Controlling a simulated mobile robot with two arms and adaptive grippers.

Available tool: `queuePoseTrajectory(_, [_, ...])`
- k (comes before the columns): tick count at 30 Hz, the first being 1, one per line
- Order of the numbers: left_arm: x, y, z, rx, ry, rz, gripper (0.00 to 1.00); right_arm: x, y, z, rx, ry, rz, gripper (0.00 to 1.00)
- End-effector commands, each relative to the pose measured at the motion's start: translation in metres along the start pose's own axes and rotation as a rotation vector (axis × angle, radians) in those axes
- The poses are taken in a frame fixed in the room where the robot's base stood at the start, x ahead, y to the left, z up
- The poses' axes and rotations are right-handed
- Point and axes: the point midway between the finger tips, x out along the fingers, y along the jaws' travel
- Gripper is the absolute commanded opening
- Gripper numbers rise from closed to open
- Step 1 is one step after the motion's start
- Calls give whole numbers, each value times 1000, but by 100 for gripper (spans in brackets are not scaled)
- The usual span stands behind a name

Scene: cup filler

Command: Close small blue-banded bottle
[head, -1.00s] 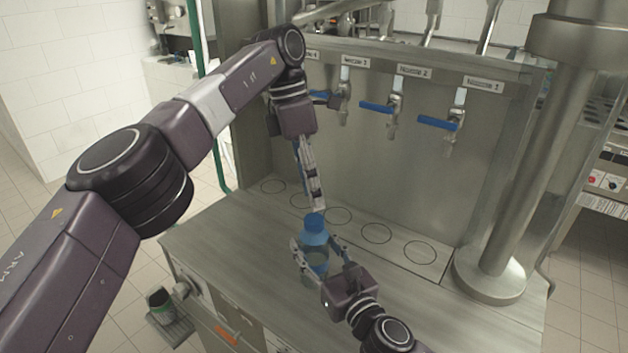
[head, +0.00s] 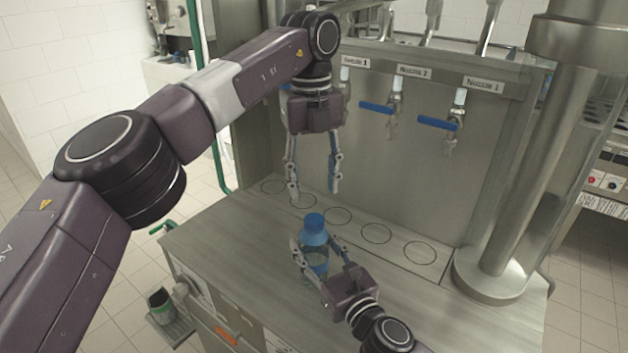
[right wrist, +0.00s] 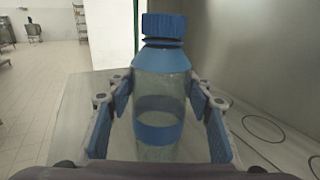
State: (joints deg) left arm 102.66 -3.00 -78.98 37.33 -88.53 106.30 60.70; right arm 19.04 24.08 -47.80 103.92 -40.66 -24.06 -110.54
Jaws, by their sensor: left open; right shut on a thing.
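The small clear bottle (head: 316,262) stands upright at the front of the counter in the head view. It fills the middle of the right wrist view, with a blue band (right wrist: 158,132) around its body. A blue cap (head: 314,222) sits on its neck, and the cap also shows in the right wrist view (right wrist: 163,27). I cannot tell how tight it is. My right gripper (head: 316,250) is shut on the bottle's body, one finger on each side. My left gripper (head: 313,191) is open and empty, pointing down, above and behind the cap.
The metal counter (head: 240,240) has several ring marks along its back. Taps with blue handles (head: 438,124) hang on the steel panel behind. A thick steel column (head: 495,220) stands at the right. The counter left of the bottle is clear.

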Motion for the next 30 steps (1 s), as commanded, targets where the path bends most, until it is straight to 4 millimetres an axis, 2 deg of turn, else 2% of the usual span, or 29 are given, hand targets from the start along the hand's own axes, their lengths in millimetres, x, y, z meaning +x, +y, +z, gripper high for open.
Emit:
queuePoseTrajectory(7, [-2, 0, 0, -198, -27, 11, 45, 0, 0, 0, 1, 1, 1, 0])
queuePoseTrajectory(20, [-2, 0, 0, -225, -29, 12, 45, 0, 0, 0, 1, 0, 1, 0])
queuePoseTrajectory(25, [12, 1, 0, -224, -27, 15, 45, 0, 0, 0, 1, 0, 1, 0])
queuePoseTrajectory(30, [39, 1, 0, -223, -26, 15, 45, 0, 0, 0, 1, 0, 1, 0])
